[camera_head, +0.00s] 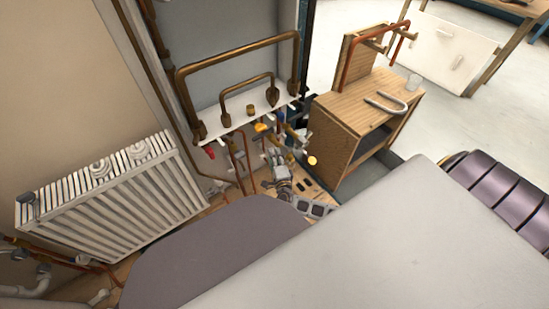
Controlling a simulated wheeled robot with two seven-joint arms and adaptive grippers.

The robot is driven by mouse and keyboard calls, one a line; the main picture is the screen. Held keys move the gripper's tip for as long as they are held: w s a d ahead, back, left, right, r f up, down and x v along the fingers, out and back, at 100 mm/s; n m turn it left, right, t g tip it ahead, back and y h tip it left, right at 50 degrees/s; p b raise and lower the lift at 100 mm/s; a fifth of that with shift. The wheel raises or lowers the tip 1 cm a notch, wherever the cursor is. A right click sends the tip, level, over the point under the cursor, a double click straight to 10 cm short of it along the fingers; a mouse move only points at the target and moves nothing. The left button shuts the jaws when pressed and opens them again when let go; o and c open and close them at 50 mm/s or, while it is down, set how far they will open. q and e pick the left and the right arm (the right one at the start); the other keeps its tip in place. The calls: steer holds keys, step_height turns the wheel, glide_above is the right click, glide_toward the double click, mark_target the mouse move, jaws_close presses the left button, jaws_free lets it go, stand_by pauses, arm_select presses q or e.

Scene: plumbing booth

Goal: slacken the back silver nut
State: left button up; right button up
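The pipework stands against the booth wall, with a white shelf (240,116) carrying bent copper pipes. Below the shelf are coloured valve handles and thin copper pipes. A cluster of small silver-grey parts shows at the pipes' foot. My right gripper (279,170) appears to be in this cluster, close to the pipes. It is too small to tell whether its fingers are open or touch anything. I cannot pick out the back silver nut among these parts. My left gripper is not in view.
A white radiator (110,200) stands at the left wall. A white panel (447,45) is at the back right. Grey parts of my body cover the lower middle.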

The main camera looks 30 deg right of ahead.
jaws_close()
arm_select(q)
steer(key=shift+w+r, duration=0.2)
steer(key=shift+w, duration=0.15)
